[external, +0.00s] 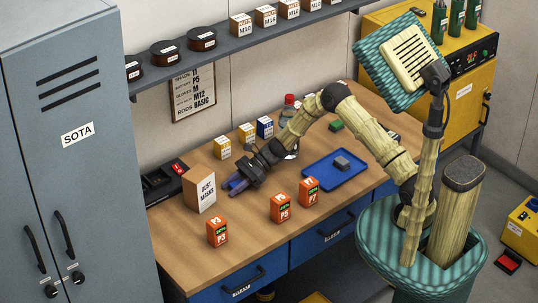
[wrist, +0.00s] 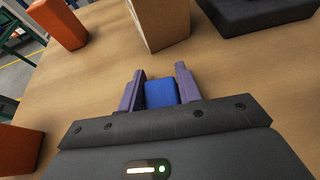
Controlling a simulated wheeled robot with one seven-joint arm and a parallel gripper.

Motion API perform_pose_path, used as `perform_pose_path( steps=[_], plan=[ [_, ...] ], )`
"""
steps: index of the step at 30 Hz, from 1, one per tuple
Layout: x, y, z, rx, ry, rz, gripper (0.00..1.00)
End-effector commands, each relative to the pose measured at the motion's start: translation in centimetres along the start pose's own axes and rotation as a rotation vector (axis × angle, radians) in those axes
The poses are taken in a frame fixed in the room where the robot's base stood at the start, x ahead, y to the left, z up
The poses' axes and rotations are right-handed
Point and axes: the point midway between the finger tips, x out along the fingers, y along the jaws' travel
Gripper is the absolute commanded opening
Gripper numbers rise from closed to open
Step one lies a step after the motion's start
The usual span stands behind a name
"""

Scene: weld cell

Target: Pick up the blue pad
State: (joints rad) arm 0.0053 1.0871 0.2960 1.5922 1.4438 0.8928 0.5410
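The blue pad (wrist: 161,94) shows in the wrist view between the two purple fingers of my gripper (wrist: 161,80). The fingers lie close along both its sides, with no clear gap, so my gripper looks shut on it. In the external view my gripper (external: 238,184) reaches down low over the workbench, in front of the dust masks box. The pad cannot be made out there; the fingers hide it. Whether the pad rests on the wood or is just clear of it cannot be told.
The dust masks box (external: 200,189) stands close to my gripper. Orange boxes (external: 217,232), (external: 281,208), (external: 309,191) stand along the front. A blue tray (external: 318,178) bears a grey block (external: 342,163). A black case (external: 163,186) is at the back left. A shelf (external: 225,48) overhangs the back.

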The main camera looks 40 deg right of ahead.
Motion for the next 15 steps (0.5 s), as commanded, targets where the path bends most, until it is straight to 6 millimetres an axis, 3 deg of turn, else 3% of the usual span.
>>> perform_pose_path(
  steps=[2, 15],
  plan=[
    [-0.01, 0.0, -0.05, 0.0, 0.001, 0.0, 0.11],
    [-0.28, -0.05, 0.6, -0.002, 0.0, -0.001, 0.11]
  ],
)
